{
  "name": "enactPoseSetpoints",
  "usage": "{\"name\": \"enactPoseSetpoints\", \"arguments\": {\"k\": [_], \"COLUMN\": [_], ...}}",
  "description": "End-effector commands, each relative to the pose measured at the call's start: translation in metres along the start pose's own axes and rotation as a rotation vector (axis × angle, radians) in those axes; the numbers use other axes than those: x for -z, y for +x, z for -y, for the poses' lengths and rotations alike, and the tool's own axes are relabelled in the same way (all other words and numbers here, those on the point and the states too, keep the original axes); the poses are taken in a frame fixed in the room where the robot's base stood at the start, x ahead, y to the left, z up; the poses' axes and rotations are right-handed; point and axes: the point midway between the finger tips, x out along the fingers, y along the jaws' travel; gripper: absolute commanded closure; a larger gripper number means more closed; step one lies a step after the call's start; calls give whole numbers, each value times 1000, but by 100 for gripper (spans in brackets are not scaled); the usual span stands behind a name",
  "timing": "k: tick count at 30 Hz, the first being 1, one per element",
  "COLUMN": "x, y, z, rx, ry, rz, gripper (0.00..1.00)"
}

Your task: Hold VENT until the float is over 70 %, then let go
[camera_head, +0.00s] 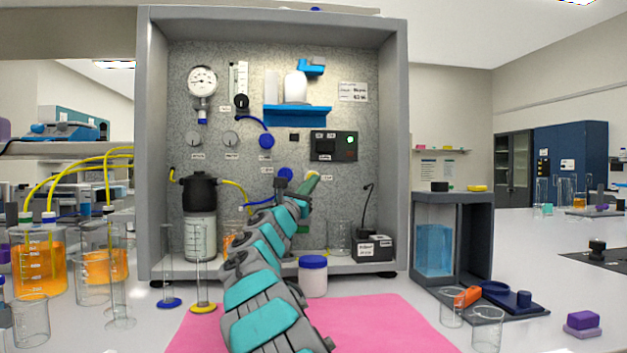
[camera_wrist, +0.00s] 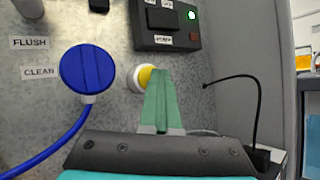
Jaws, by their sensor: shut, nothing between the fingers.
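A yellow button in a white collar (camera_wrist: 134,80) is on the speckled panel, right of the blue knob in the wrist view. It also shows in the head view (camera_head: 314,163). No VENT label is readable on it. My gripper (camera_wrist: 159,74) is shut and empty, its green fingertips overlapping the button's right side. I cannot tell whether they touch or press it. In the head view my gripper (camera_head: 312,182) reaches up to the panel just below the button. A clear vertical flow tube (camera_head: 238,78) is at the panel's upper left; its float level is too small to read.
A blue knob (camera_wrist: 87,72) with FLUSH and CLEAN labels sits close left of my fingers. A black switch box (camera_wrist: 166,25) with a green light is above. A black cable (camera_wrist: 256,100) arches at right.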

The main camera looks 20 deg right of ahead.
Motion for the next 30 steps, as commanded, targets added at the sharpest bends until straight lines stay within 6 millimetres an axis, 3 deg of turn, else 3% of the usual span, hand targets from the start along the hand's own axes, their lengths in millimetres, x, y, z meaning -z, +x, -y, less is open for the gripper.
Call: {"name": "enactPoseSetpoints", "arguments": {"k": [30], "x": [-9], "y": [-13], "z": [10], "rx": [0], "ry": [1], "rz": [0], "gripper": [100]}}
